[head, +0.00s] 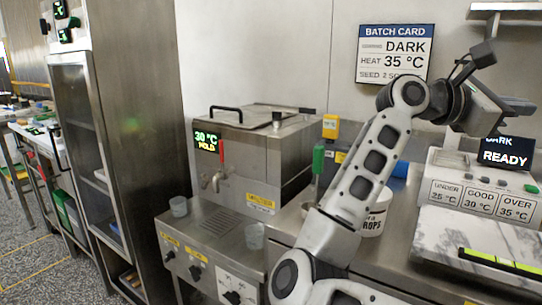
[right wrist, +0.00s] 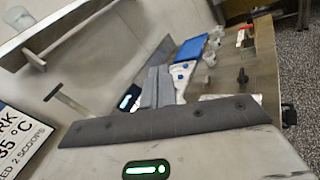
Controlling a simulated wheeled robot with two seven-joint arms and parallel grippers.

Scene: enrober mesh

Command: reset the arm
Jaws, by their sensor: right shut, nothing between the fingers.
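My right arm rises from the bottom middle of the head view and bends at a raised elbow. My right gripper (head: 492,108) is held high at the right, in front of the wall and above the grey READY unit (head: 477,192). In the right wrist view its two grey fingers (right wrist: 157,87) lie side by side, shut with nothing between them. My arm covers part of a white tub marked DROPS (head: 376,222). My left gripper is not in view.
The batch card (head: 395,52) hangs on the wall left of my gripper. A wall shelf (head: 505,10) is above it. A steel melter (head: 255,160) reading 30 °C stands left of my arm, with a tall steel cabinet (head: 140,110) further left.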

